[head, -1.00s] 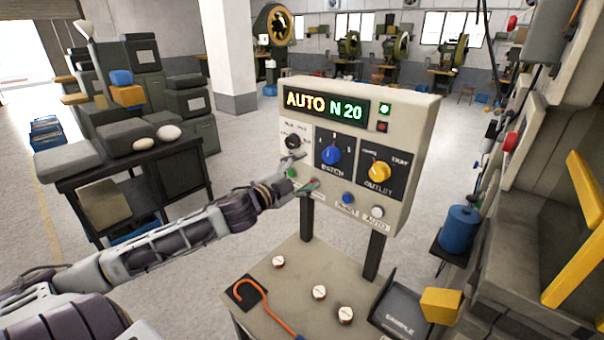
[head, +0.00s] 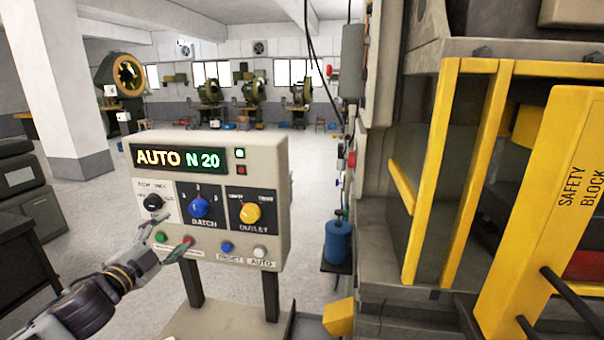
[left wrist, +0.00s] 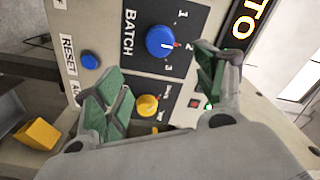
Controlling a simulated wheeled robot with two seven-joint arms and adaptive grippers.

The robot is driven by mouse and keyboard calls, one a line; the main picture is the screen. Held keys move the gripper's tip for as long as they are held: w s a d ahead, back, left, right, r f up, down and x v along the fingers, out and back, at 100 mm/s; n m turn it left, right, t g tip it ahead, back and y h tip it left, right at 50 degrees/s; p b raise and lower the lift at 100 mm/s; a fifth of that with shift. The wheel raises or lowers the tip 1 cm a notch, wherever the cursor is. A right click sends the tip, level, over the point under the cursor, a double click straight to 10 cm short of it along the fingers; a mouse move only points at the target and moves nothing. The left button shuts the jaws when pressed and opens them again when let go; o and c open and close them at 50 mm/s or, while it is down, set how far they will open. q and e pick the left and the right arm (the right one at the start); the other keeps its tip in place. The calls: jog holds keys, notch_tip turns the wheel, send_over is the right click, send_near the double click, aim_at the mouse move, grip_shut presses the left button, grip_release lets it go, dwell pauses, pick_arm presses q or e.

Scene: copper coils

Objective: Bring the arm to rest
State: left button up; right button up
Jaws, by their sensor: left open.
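My left gripper (head: 169,242) is in front of the lower left part of a beige control panel (head: 272,185). Its jaws are open with nothing between them. In the left wrist view the green-padded fingers (left wrist: 165,95) stand apart, with the panel's blue BATCH knob (left wrist: 161,42) and yellow OUTLET knob (left wrist: 147,106) beyond. Whether a fingertip touches the panel I cannot tell. The panel's display (head: 178,158) reads AUTO N 20, and a green lamp (head: 240,154) is lit. My right gripper is not in view.
A large press with yellow guard bars (head: 430,170) and a SAFETY BLOCK frame (head: 545,210) fills the right. A blue canister (head: 339,242) stands between panel and press. A dark cabinet (head: 28,190) is at the left. Open floor lies behind the panel.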

pick_arm(q)
jog(key=w+a+f+n+g+y, duration=0.1)
jog(key=a+f+n+g+y, duration=0.4)
jog(key=a+f, duration=2)
jog(key=s+a+f+n+g+y, duration=0.1)
jog(key=s+a+f+g, duration=0.1)
jog(key=s+a+f, duration=0.5)
jog(key=s+f+n+g+y, duration=0.1)
jog(key=s+f, duration=0.4)
jog(key=f, duration=0.7)
jog(key=s+a+f+n+g+y, duration=0.1)
jog(key=s+a+f+n+g, duration=0.1)
jog(key=s+a+f, duration=0.5)
jog(key=s+d+f+n+g, duration=0.1)
jog(key=s+d+f+g, duration=0.1)
jog(key=s+d+f, duration=0.55)
jog(key=s+d+f+g+h, duration=0.15)
jog(key=s+d+f, duration=0.25)
jog(key=s+f, duration=0.6)
jog(key=s+d+f+n+g, duration=0.1)
jog(key=s+d+f+g, duration=0.1)
jog(key=s+d+f, duration=0.55)
jog(key=s+d+f+g+h, duration=0.1)
jog(key=s+d+f+g, duration=0.1)
jog(key=s+d+f, duration=0.7)
jog(key=w+d+h, duration=0.1)
jog(key=d+h, duration=0.1)
jog(key=d, duration=1.8)
jog(key=shift+w+n, duration=0.2)
jog(key=shift+n, duration=0.2)
